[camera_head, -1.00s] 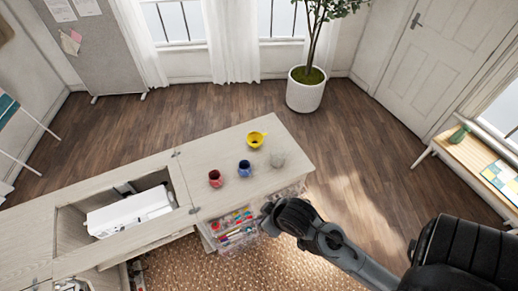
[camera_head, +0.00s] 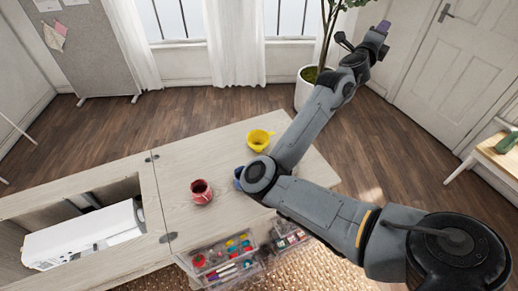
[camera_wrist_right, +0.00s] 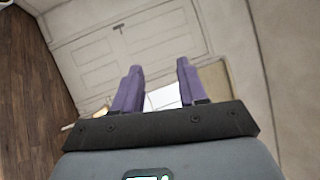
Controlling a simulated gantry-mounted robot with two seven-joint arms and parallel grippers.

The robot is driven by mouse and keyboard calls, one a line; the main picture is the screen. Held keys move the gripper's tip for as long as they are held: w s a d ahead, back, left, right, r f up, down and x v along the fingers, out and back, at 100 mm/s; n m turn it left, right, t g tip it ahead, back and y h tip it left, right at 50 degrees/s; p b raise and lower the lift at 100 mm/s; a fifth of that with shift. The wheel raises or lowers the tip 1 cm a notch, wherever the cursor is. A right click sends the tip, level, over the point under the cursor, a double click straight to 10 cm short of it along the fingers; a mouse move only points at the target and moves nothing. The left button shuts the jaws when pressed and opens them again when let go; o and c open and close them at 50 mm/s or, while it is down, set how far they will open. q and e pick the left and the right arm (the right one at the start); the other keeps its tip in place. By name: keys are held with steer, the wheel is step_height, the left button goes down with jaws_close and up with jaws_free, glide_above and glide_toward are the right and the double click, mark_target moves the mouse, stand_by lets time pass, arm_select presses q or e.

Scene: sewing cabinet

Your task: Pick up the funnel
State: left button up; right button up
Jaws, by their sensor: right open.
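The yellow funnel (camera_head: 258,141) sits on the pale wooden cabinet top, near its far edge, close to the left side of my right arm's elbow. Nothing holds it. My right gripper (camera_head: 383,27) is raised high at the upper right, in front of the plant and wall, well away from the funnel. In the right wrist view its purple fingers (camera_wrist_right: 158,88) are spread apart and empty, facing the door; the funnel is not in that view. My left gripper is not in view.
A red pot (camera_head: 201,191) stands left of my elbow, and a blue pot (camera_head: 238,178) is partly hidden behind it. A white machine (camera_head: 85,236) lies in the cabinet's recess. Clear drawers of supplies (camera_head: 225,262) hang at the front.

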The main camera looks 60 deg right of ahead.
step_height(320, 180, down, 16)
steer(key=s+d+m+g+y+b, duration=0.2)
steer(key=s+m+g+y+b, duration=0.15)
steer(key=m+b, duration=0.3)
steer(key=m+t+y+b, duration=0.6)
steer(key=y+b, duration=0.7)
steer(key=b, duration=0.7)
glide_toward(261, 142)
steer(key=s, duration=0.3)
steer(key=shift+s+d+h, duration=0.15)
steer(key=shift+s+h, duration=0.1)
steer(key=shift+s, duration=0.05)
steer(key=b+x, duration=0.4)
steer(key=x, duration=0.1)
steer(key=shift+d, duration=0.15)
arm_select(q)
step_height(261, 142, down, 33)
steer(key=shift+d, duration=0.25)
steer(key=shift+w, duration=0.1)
